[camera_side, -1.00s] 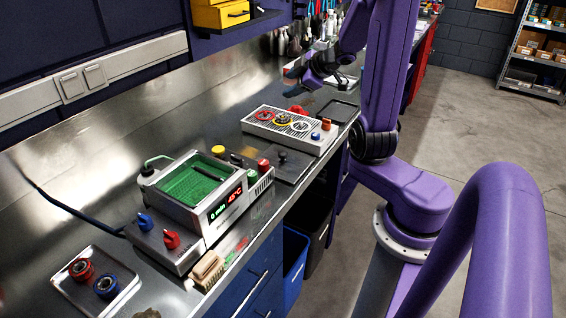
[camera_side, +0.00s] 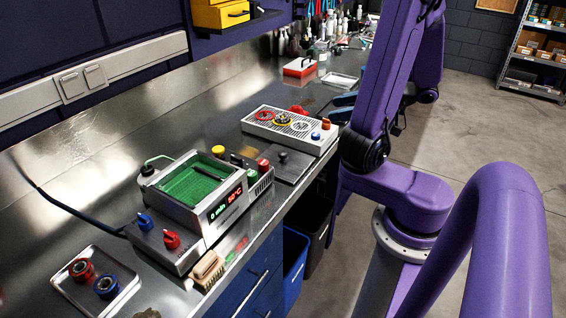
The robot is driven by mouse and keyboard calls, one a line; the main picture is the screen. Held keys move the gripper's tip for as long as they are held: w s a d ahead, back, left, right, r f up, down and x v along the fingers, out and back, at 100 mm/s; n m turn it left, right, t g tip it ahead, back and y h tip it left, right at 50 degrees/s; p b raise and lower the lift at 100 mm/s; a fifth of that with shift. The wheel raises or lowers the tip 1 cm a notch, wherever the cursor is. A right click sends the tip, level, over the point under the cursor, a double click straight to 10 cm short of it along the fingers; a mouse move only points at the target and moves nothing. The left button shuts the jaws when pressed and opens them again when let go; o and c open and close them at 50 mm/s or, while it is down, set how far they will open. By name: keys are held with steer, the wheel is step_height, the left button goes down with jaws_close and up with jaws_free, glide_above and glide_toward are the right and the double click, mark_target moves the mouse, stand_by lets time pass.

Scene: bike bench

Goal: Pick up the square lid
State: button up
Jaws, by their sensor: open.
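The square lid (camera_side: 296,166) is a flat dark grey plate with a black knob in its middle. It lies on the metal bench between the cleaner with the green basket and the silver slotted tray. My gripper (camera_side: 341,106) is farther back, at the bench's front edge beyond the slotted tray, up and to the right of the lid. Its two blue-grey fingers are apart, with nothing seen between them. My arm hides most of the gripper body. The gripper is well clear of the lid.
The cleaner (camera_side: 212,212) with its lit display stands left of the lid. The slotted tray (camera_side: 262,127) holds several round parts. A metal tray (camera_side: 75,294) with red and blue parts is at front left.

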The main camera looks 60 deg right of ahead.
steer(key=s+a+r+m+t, duration=0.2)
steer(key=s+a+r+t, duration=0.1)
steer(key=s+a, duration=0.2)
glide_toward(283, 153)
steer(key=shift+g+y, duration=0.3)
steer(key=shift+y, duration=0.2)
steer(key=x, duration=0.5)
steer(key=shift+w+d+f, duration=0.1)
steer(key=shift+w+d, duration=0.1)
steer(key=shift+w, duration=0.25)
steer(key=shift+x, duration=2.15)
steer(key=shift+d, duration=0.15)
steer(key=shift+c, duration=0.3)
jaws_close()
